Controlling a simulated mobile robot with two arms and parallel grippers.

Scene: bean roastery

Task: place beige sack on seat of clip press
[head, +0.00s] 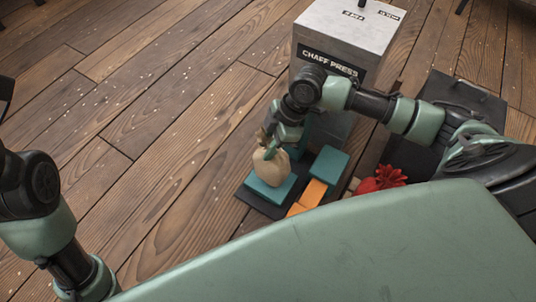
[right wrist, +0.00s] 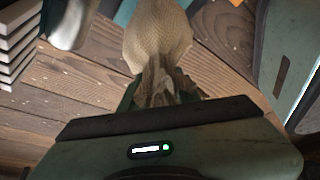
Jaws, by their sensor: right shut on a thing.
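The beige sack (head: 270,168) hangs by its gathered neck from my right gripper (head: 269,142), which is shut on it. In the right wrist view the neck is between the fingers and the sack's body (right wrist: 157,38) extends beyond them. In the head view the sack is over a teal pad (head: 262,193) on a dark base, which looks like the clip press seat. I cannot tell whether the sack touches the pad. My left arm shows at the left edge, but its gripper is out of view.
A grey box labelled CHAFF PRESS (head: 345,32) stands behind my right arm. Beside the teal pad are another teal block (head: 330,164) and an orange piece (head: 313,192). A red sack (head: 384,179) lies to their right. Wooden floor (head: 150,110) is open at left.

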